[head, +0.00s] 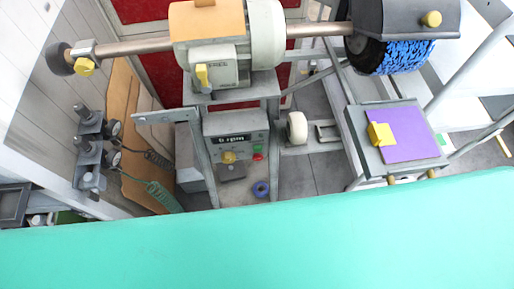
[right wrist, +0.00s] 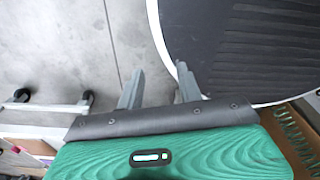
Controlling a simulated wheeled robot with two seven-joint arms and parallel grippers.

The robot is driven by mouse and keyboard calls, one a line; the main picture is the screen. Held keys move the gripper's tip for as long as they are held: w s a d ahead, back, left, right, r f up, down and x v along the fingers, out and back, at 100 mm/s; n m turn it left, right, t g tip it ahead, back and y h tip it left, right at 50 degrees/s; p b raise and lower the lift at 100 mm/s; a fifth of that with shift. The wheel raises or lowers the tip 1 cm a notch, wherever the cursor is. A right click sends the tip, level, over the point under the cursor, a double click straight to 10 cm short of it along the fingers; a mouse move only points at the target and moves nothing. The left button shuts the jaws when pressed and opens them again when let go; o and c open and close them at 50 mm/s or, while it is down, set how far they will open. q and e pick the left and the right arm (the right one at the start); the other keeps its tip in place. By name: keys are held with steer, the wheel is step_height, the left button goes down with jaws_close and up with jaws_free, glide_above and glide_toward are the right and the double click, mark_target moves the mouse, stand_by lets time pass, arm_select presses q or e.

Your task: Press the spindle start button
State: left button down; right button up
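The buffing machine's control box (head: 235,132) sits below the motor (head: 225,45) in the head view. Its display reads 0 rpm. A small green button (head: 257,148) is on the right of the box's front, just above a red button (head: 258,157). A yellow knob (head: 229,157) is to their left. The spindle shaft (head: 318,30) runs right to a blue brush (head: 401,56). My right gripper (right wrist: 160,87) is open and empty in the right wrist view, its fingers apart over grey floor. Neither gripper shows in the head view, and the control box is not in the wrist view.
A stand with a purple pad (head: 401,134) and yellow block (head: 381,134) is at the right. Grey fittings (head: 89,150) with coiled hoses are at the left. In the wrist view, a dark rounded surface (right wrist: 262,45) with a pale rim lies close to the right finger.

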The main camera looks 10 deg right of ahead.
steer(key=shift+d, duration=0.1)
steer(key=shift+c, duration=0.5)
jaws_close()
steer(key=shift+a, duration=0.2)
steer(key=shift+d, duration=0.25)
stand_by(0.9)
